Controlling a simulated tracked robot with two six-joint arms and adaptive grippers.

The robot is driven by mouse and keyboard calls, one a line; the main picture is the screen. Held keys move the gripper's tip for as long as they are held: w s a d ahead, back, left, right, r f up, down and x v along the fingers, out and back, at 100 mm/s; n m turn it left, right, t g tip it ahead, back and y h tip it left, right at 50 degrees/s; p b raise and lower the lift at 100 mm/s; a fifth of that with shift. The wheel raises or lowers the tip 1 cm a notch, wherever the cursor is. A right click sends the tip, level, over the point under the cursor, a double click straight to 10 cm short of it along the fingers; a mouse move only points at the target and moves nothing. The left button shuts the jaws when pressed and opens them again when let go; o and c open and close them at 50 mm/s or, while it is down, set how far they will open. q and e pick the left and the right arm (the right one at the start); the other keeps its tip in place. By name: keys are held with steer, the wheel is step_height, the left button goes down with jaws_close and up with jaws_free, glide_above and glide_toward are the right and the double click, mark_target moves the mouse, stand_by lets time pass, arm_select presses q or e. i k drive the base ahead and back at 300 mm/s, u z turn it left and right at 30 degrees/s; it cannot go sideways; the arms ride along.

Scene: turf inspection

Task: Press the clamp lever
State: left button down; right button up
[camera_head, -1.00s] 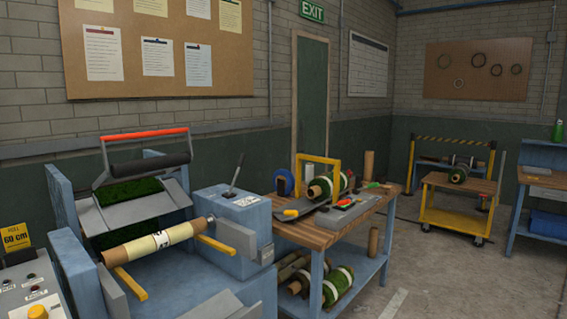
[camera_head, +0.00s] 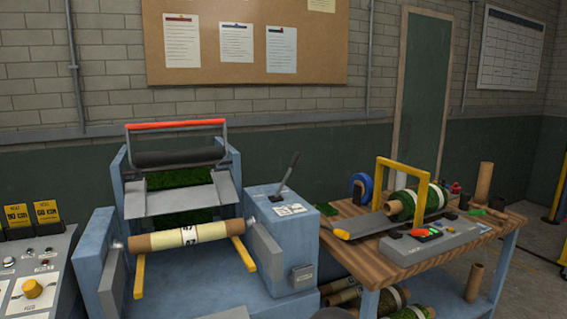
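The blue machine stands left of centre in the head view. A dark lever with a black knob (camera_head: 290,172) rises, tilted to the right, from the top of its blue box (camera_head: 312,232). A label plate (camera_head: 290,210) lies in front of the lever. I cannot tell for sure whether this or the red-topped bar (camera_head: 176,124) over the roller is the clamp lever. A cardboard core with a cream wrap (camera_head: 189,236) lies across the machine's front above two yellow arms. Neither of my grippers is in view.
A control panel (camera_head: 40,262) with buttons and a yellow knob stands at the left.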

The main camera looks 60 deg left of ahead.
mark_target(294, 161)
steer(key=u, duration=0.6)
steer(key=i, duration=1.15)
steer(key=u, duration=0.85)
steer(key=k, duration=0.9)
steer(key=u, duration=0.15)
steer(key=i, duration=0.95)
steer(key=z, duration=0.05)
